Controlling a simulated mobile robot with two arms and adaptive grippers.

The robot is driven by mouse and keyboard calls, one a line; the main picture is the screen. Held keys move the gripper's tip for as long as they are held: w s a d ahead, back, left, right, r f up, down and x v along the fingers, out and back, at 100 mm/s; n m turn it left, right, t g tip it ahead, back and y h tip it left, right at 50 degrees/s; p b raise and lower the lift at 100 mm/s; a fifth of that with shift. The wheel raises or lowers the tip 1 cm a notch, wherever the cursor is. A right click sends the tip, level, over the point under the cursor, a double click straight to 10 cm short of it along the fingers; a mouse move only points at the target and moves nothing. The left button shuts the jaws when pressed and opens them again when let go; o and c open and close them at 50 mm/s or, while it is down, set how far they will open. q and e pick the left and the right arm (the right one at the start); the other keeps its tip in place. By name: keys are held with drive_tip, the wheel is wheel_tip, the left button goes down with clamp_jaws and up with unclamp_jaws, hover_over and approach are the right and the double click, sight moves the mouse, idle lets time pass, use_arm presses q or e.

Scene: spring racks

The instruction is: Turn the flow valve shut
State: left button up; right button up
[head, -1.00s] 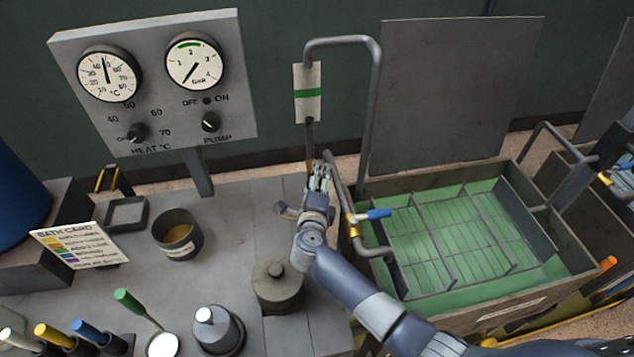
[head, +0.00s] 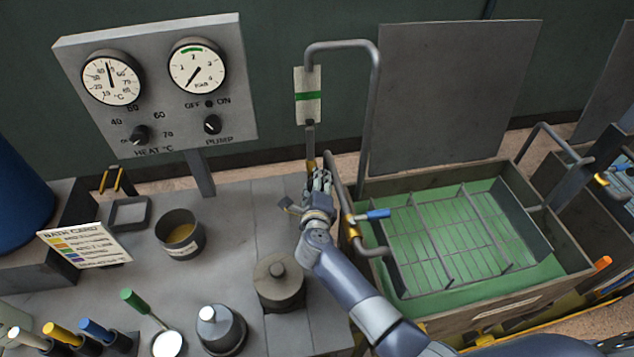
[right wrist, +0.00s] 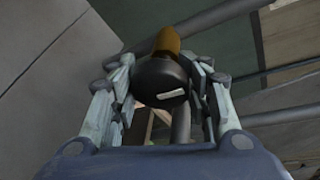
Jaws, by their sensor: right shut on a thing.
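My right gripper (head: 319,182) reaches in from the lower right to the pipework between the grey bench and the green bath. In the right wrist view, its two fingers (right wrist: 172,92) are closed around the sides of a dark round knob (right wrist: 160,80) with a short white mark on its face. I take this knob to be the flow valve. An orange-brown part (right wrist: 167,42) shows behind it. In the head view the gripper hides the knob. A sight gauge with a green band (head: 308,95) stands above it. My left gripper is not in view.
The green bath (head: 520,306) with a wire rack is at the right. A lidded grey pot (head: 279,284) stands left of my forearm. The gauge panel (head: 150,80) is at the back left.

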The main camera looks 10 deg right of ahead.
drive_tip(key=o, duration=1.1)
drive_tip(key=v, duration=1.2)
